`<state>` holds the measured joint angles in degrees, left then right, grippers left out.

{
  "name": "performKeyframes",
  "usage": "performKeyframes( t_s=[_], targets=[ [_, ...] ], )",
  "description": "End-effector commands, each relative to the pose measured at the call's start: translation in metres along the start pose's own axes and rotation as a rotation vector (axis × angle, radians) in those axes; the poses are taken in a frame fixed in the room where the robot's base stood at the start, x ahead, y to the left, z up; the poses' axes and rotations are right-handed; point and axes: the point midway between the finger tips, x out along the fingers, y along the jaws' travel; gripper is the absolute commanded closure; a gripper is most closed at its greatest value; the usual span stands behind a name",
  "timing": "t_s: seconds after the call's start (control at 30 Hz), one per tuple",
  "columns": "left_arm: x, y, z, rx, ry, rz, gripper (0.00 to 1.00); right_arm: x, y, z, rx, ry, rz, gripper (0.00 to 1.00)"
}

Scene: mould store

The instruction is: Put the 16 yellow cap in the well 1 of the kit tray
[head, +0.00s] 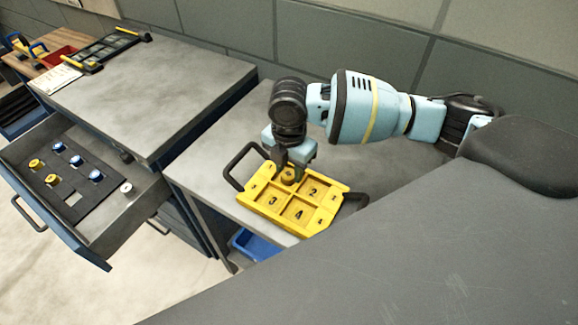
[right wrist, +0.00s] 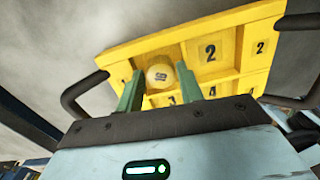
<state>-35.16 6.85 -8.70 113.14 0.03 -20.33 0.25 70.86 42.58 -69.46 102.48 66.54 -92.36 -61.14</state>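The yellow cap (head: 288,178) sits in the far-left compartment of the yellow kit tray (head: 318,224). It also shows in the right wrist view (right wrist: 160,75), with a dark mark on its top too blurred to read surely. The compartments marked 2, 3 and 4 look empty; the number under the cap is hidden. My right gripper (head: 289,170) points down over that compartment. Its green fingers (right wrist: 159,85) stand on either side of the cap, with a small gap showing at each side, so it looks open. My left gripper is not in view.
The tray has dark handles (head: 236,165) at both ends and stands on a grey worktop (head: 215,180). An open drawer (head: 140,205) at left holds yellow, blue and white caps. A blue bin (head: 258,246) is below. A wall runs behind my arm.

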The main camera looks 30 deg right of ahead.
Motion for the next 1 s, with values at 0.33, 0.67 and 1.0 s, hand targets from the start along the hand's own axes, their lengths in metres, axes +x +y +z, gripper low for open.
performKeyframes(
  t_s=[0.33, 0.67, 1.0],
  targets=[
    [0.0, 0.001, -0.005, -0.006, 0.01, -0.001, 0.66, -0.026, 0.001, 0.0, 0.0, -0.001, 0.006, 0.45],
    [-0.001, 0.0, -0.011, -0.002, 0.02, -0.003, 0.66, -0.073, 0.001, 0.0, -0.001, -0.001, 0.005, 0.44],
    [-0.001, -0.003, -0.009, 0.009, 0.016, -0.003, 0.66, -0.079, 0.0, 0.0, -0.001, 0.0, 0.002, 0.44]
  ],
)
